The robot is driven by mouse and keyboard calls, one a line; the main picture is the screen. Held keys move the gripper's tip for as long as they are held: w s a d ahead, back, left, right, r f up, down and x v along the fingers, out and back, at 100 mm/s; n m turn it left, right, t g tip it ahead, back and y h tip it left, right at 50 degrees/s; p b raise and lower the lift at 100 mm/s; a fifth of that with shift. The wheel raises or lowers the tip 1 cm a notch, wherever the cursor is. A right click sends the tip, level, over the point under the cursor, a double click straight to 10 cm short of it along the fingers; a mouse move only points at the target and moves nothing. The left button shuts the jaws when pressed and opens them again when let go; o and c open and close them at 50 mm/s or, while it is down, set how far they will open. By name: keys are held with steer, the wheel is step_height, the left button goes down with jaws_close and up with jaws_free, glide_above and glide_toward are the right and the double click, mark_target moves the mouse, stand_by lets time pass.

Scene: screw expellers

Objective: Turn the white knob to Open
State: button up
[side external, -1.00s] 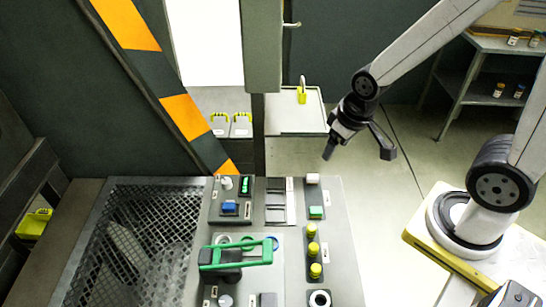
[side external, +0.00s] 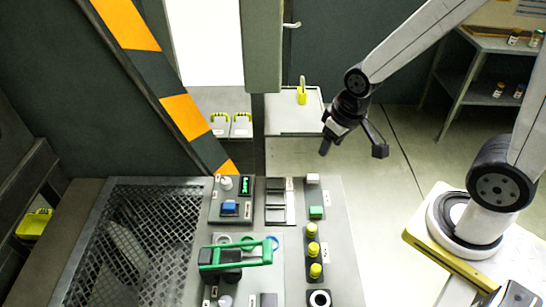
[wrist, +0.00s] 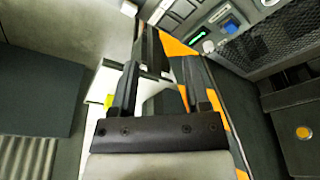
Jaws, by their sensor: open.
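A small white knob (side external: 226,183) stands at the top left of the grey control panel (side external: 343,235), beside a green-lit display (side external: 245,186) and above a blue button (side external: 229,207). The knob's pointer direction and label are too small to read. My gripper (side external: 352,149) is open and empty, up and to the right of the panel in the side view, well apart from the knob. In the wrist view my gripper (wrist: 158,88) shows two spread fingers with nothing held.
A green handle (side external: 236,254), several yellow buttons (side external: 312,248) and a green button (side external: 316,212) sit on the panel. A dark mesh grate (side external: 140,245) lies left of it. An orange-striped post (side external: 186,117) rises behind.

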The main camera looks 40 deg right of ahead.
steer(key=w+a+f+m+g, duration=0.1)
steer(key=w+a+f+m, duration=0.15)
steer(key=w, duration=0.45)
steer(key=w+a+f+m, duration=0.2)
steer(key=w+m, duration=0.2)
steer(key=w, duration=0.4)
steer(key=m+g, duration=0.1)
steer(key=m, duration=0.6)
glide_toward(226, 180)
steer(key=shift+s+d+f, duration=0.3)
steer(key=shift+d+f, duration=0.1)
steer(key=shift+w+a+f+m, duration=0.3)
steer(key=shift+a+f+m, duration=0.1)
steer(key=shift+f, duration=0.15)
steer(key=shift+f, duration=0.15)
steer(key=shift+w+f, duration=0.15)
steer(key=shift+f, duration=3.6)
jaws_close()
